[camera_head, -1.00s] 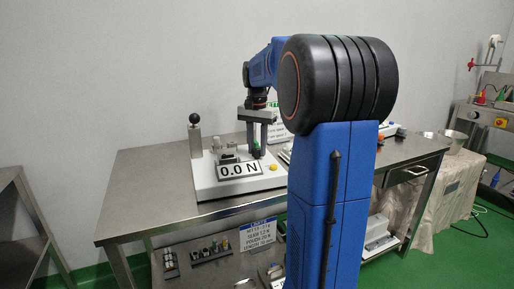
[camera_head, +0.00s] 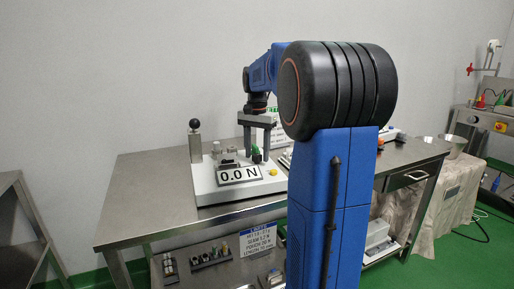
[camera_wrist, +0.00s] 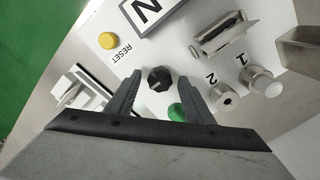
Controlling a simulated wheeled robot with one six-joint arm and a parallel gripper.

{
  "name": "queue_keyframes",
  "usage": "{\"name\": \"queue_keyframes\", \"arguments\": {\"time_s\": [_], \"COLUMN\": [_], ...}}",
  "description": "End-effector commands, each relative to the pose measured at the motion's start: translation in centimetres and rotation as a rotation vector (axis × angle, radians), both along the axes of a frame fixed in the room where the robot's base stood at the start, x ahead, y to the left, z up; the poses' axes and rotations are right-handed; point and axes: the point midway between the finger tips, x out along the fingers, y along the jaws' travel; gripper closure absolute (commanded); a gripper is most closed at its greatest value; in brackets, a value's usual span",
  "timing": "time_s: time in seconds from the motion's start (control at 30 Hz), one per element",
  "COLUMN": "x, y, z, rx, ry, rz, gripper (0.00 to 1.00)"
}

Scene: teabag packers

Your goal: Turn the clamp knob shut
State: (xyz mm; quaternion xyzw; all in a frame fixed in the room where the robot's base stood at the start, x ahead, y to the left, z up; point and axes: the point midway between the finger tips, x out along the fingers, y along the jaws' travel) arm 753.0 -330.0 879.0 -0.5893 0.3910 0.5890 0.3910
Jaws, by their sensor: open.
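A small black ribbed knob (camera_wrist: 159,78) stands on the white test device (camera_head: 205,184); it looks like the clamp knob, though no label on it can be read. My gripper (camera_wrist: 159,82) is open, with one finger on each side of the black knob in the wrist view. Whether the fingers touch it cannot be told. A metal clamp block (camera_wrist: 225,36) sits to the upper right of the knob. In the head view my gripper (camera_head: 257,150) points down over the device, and the black knob is hard to make out.
The device's display (camera_head: 239,175) reads 0.0 N. A green part (camera_wrist: 177,112) lies close by the right finger. A yellow reset button (camera_wrist: 107,40) and metal posts marked 1 (camera_wrist: 262,82) and 2 (camera_wrist: 227,97) are near. The steel table (camera_head: 150,190) is clear at left.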

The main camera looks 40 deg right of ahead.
Motion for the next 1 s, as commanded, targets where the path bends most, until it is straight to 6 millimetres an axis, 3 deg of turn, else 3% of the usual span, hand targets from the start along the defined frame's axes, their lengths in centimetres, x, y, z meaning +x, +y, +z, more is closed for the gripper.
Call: {"name": "queue_keyframes", "arguments": {"time_s": [0.23, 0.8, 1.0], "x": [0.1, 0.1, 0.1], "y": [0.0, -0.1, 0.0], "z": [2.4, 13.5, 16.2], "rx": [-0.001, -0.001, -0.001], "ry": [-0.003, -0.003, -0.003], "rz": [0.0, 0.0, 0.0], "gripper": [0.53, 0.53, 0.53]}}
